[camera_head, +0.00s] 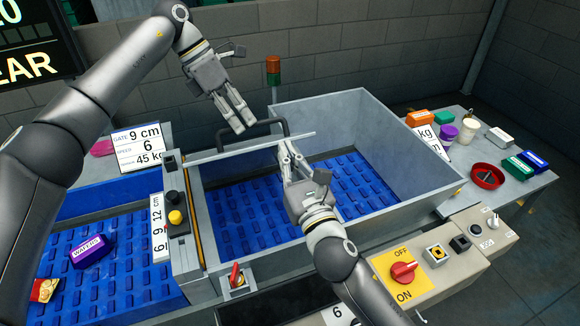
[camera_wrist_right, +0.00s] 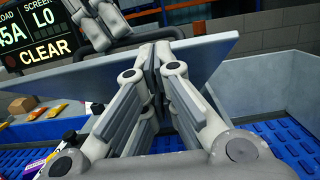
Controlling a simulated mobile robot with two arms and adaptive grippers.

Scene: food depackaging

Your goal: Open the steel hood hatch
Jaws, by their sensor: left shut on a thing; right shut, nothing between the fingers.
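The steel hood hatch (camera_head: 222,156) shows as a thin, nearly edge-on grey plate across the steel hood, with blue belt visible in front of it. It also spans the right wrist view (camera_wrist_right: 215,47). Its black bar handle (camera_head: 284,124) is on the far side of the plate. My left gripper (camera_head: 240,127) is shut on the handle, reaching down from above. The grip itself is partly hidden. My right gripper (camera_head: 284,150) is shut and empty at the near side of the plate; its fingertips (camera_wrist_right: 157,48) appear against or very near the plate, contact unclear.
The open steel hood walls (camera_head: 405,160) rise at the right. A control box with a red switch (camera_head: 403,271) stands in front right. A side table (camera_head: 525,190) holds several packages and a red dish. A purple package (camera_head: 92,251) lies on the left belt. A signal lamp (camera_head: 273,70) stands behind.

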